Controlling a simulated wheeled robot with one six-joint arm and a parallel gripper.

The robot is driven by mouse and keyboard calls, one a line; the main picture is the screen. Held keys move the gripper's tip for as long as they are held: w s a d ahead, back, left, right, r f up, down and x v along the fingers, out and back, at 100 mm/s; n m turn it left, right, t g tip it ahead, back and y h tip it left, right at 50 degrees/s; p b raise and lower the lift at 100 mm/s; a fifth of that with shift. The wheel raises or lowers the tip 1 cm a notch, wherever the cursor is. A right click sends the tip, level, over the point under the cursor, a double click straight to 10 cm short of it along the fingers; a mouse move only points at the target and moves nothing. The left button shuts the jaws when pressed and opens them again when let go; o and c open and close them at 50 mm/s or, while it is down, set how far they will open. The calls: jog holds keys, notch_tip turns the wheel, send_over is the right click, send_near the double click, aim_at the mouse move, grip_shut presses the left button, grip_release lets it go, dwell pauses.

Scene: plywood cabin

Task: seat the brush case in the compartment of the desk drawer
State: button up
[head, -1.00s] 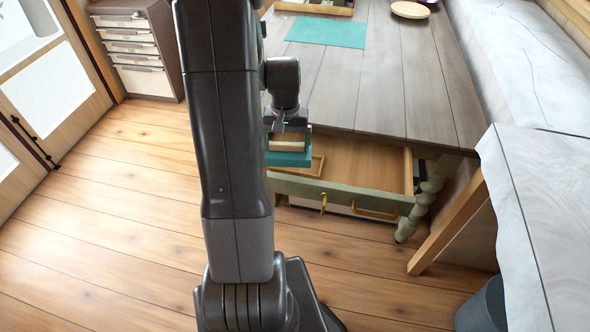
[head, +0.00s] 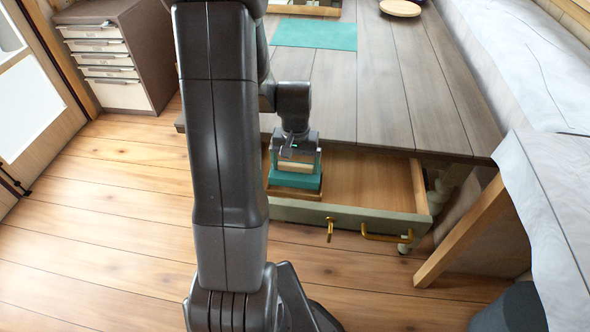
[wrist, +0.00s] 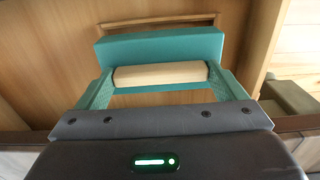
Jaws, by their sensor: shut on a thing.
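The brush case (head: 293,180) is a teal block with a pale wooden grip on top. My gripper (head: 297,157) is shut on this grip from above. In the wrist view, the teal case (wrist: 160,48) shows beyond the pale grip, which lies between my two fingers (wrist: 160,77). The desk drawer (head: 350,217) is pulled open, and the case is over its left part. A wooden rim of the compartment (head: 296,194) shows just below the case. The case hides most of the compartment, so I cannot tell whether the case is inside it or just above.
The desk top (head: 390,95) overhangs the back of the drawer. The right part of the drawer floor (head: 365,180) is bare. A key and a brass handle (head: 385,237) stick out of the drawer front. A draped bench (head: 550,190) stands at the right.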

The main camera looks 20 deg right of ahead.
aim_at(295, 165)
jog(key=shift+f, duration=1.5)
jog(key=o, duration=0.9)
jog(key=shift+c, duration=0.2)
notch_tip(295, 165, up, 12)
jog(key=p, duration=0.1)
jog(key=shift+r, duration=0.15)
notch_tip(295, 165, down, 13)
jog(key=shift+f+b, duration=0.1)
jog(key=shift+b, duration=0.85)
notch_tip(295, 165, up, 3)
jog(key=shift+r+p, duration=0.2)
jog(key=shift+p, duration=0.35)
jog(key=shift+r, duration=0.7)
